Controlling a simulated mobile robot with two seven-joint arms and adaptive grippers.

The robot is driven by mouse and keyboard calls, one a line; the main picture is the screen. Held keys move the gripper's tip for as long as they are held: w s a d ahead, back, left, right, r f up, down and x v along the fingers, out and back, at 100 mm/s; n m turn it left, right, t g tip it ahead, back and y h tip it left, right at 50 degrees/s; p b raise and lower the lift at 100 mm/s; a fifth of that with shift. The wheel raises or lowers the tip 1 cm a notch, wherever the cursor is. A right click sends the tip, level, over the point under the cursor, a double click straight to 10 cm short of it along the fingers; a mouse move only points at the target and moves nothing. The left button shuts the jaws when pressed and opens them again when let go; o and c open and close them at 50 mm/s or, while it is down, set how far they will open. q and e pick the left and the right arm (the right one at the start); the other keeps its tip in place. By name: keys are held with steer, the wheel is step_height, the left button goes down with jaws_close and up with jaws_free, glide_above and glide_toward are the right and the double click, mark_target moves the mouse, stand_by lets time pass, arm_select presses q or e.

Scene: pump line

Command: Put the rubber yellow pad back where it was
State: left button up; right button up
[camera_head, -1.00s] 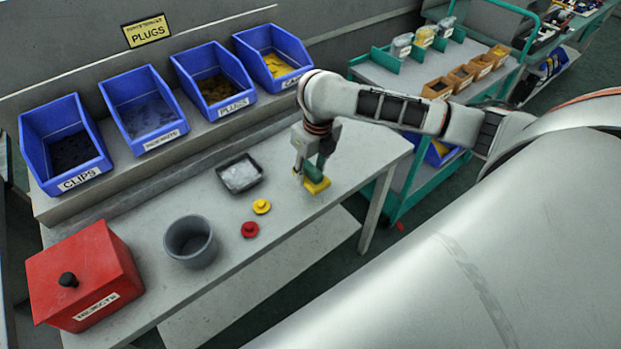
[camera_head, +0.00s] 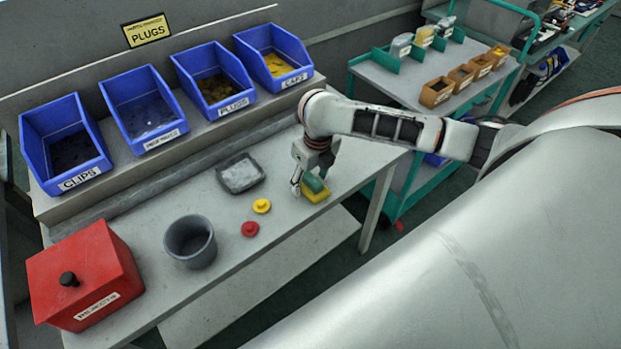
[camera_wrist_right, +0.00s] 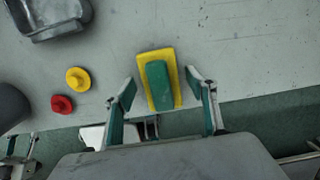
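The yellow pad (camera_head: 318,197) lies flat near the right front edge of the grey workbench, with a green block (camera_head: 314,183) on top of it. In the right wrist view, the yellow pad (camera_wrist_right: 145,70) is a rectangle showing around the green block (camera_wrist_right: 159,86); I cannot tell whether the two are joined. My right gripper (camera_head: 308,185) is over them. In the right wrist view, my right gripper (camera_wrist_right: 160,90) has its fingers spread, one on each side, with gaps to the pad.
A yellow knob (camera_head: 262,206), a red knob (camera_head: 250,229), a grey cup (camera_head: 190,243) and a shallow grey tray (camera_head: 241,174) stand left of the pad. A red box (camera_head: 85,275) is at far left. Blue bins (camera_head: 215,85) line the back shelf. Bench between tray and pad is clear.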

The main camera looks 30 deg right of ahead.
mark_target(315, 182)
step_height(315, 182, up, 12)
steer(key=s, duration=0.1)
steer(key=shift+s, duration=0.4)
steer(key=shift+r, duration=0.1)
stand_by(0.5)
